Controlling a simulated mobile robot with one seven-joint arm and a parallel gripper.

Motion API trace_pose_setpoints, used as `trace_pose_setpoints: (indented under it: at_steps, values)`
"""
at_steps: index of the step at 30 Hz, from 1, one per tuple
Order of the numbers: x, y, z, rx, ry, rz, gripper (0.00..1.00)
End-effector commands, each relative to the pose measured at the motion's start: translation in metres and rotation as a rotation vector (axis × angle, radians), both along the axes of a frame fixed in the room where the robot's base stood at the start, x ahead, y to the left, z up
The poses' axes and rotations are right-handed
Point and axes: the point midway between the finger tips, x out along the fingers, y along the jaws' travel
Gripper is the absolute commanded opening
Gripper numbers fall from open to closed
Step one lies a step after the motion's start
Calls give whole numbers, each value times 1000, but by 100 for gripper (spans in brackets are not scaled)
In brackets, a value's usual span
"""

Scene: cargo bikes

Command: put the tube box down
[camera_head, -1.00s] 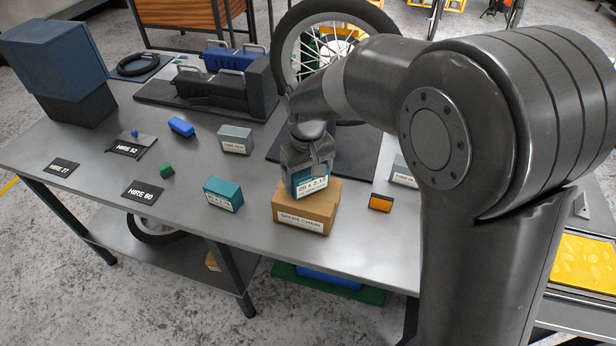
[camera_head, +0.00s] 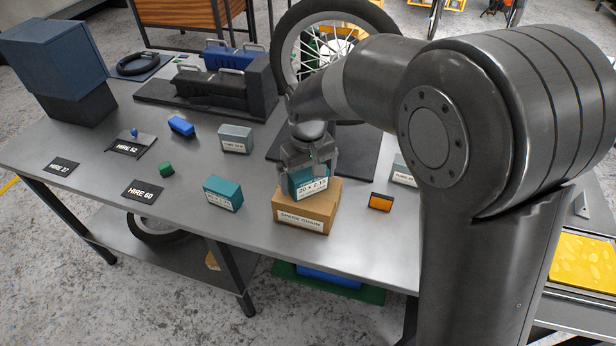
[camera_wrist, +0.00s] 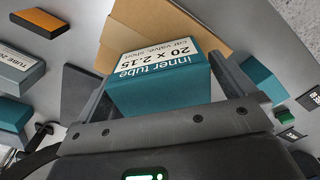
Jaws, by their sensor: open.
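The teal tube box (camera_head: 310,184) with a white label stands on top of the brown spare chain box (camera_head: 318,212) on the workbench. In the wrist view the label on the tube box (camera_wrist: 158,84) reads inner tube 20 x 2.15. My gripper (camera_head: 309,170) is open around the tube box, one finger on each side. In the wrist view my gripper (camera_wrist: 165,85) shows a gap beside the box at its right finger; the left side is close to the box. The brown box (camera_wrist: 165,32) lies beneath it.
A second teal box (camera_head: 222,194) stands left of the brown box. A grey tube box (camera_head: 235,139), an orange-and-black box (camera_head: 381,202) and a small green block (camera_head: 167,169) stand nearby. A wheel (camera_head: 335,50) rises behind. The bench front is partly clear.

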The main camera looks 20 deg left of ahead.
Motion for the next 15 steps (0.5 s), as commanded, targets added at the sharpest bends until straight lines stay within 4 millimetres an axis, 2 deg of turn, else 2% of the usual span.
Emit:
trace_pose_setpoints:
  at_steps: [9, 15]
  values:
    - [1, 0, 65, 4, -4, -1, 100]
    - [1, 0, 100, 2, -2, 0, 100]
